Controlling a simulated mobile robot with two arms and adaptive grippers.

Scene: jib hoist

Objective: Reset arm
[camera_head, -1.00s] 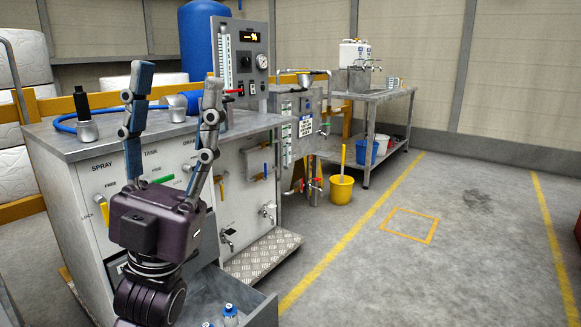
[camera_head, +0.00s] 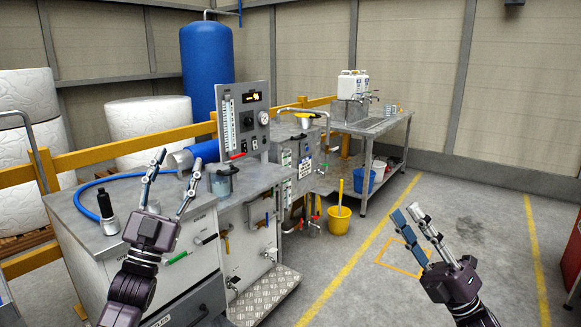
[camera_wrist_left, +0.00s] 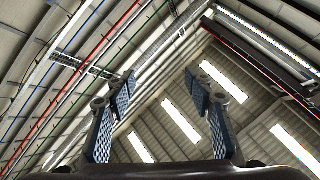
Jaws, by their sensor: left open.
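My left gripper (camera_head: 176,165) is raised over the front of the grey workbench (camera_head: 82,212), its fingers pointing up and spread apart, with nothing between them. In the left wrist view the two blue-padded fingers (camera_wrist_left: 163,90) stand wide apart against the roof. My right gripper (camera_head: 405,212) is at the lower right of the head view, over the open floor. Its fingers point up and to the left and are seen nearly side-on, so their opening is unclear. No object shows in it.
On the bench stand a dark-topped bottle (camera_head: 106,207), a blue hose (camera_head: 90,188) and a clear lidded vessel (camera_head: 221,182). A control panel (camera_head: 244,123) rises behind. A yellow bucket (camera_head: 339,218) stands on the floor. The floor to the right is mostly clear.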

